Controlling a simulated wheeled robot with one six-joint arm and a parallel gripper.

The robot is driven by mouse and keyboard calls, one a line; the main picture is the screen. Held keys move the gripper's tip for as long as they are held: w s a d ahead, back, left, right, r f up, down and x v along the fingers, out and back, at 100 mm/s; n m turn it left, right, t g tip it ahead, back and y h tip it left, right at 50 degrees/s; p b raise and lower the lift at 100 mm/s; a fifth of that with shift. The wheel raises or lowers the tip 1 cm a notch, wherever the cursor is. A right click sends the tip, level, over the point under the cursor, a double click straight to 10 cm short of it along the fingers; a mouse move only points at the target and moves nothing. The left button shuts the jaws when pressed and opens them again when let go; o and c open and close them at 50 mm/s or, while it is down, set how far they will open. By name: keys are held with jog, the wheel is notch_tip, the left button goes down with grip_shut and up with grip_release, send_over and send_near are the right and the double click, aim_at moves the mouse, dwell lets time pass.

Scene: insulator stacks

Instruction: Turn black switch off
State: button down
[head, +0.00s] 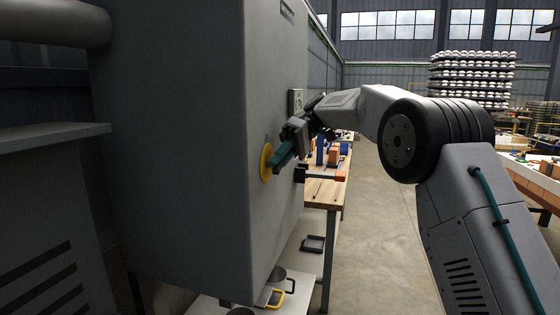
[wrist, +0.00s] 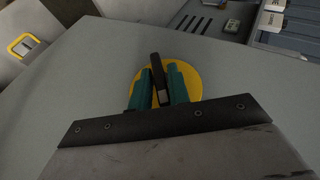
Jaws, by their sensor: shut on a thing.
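The black switch (wrist: 156,68) is a dark handle on a round yellow plate (wrist: 193,77), mounted on the face of a large grey cabinet. In the wrist view, my gripper (wrist: 158,75) has its two teal fingers on either side of the handle, shut on it. The handle points nearly straight up in that view, tilted slightly. In the head view, my gripper (head: 275,163) reaches the yellow plate (head: 266,162) from the right, and its fingers hide the handle there.
The grey cabinet (head: 190,150) fills the left of the head view. A wooden workbench (head: 328,190) stands behind. Open floor (head: 375,220) lies to the right.

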jog(key=shift+f, duration=0.1)
dwell(0.3)
jog(key=c, duration=1.5)
grip_release()
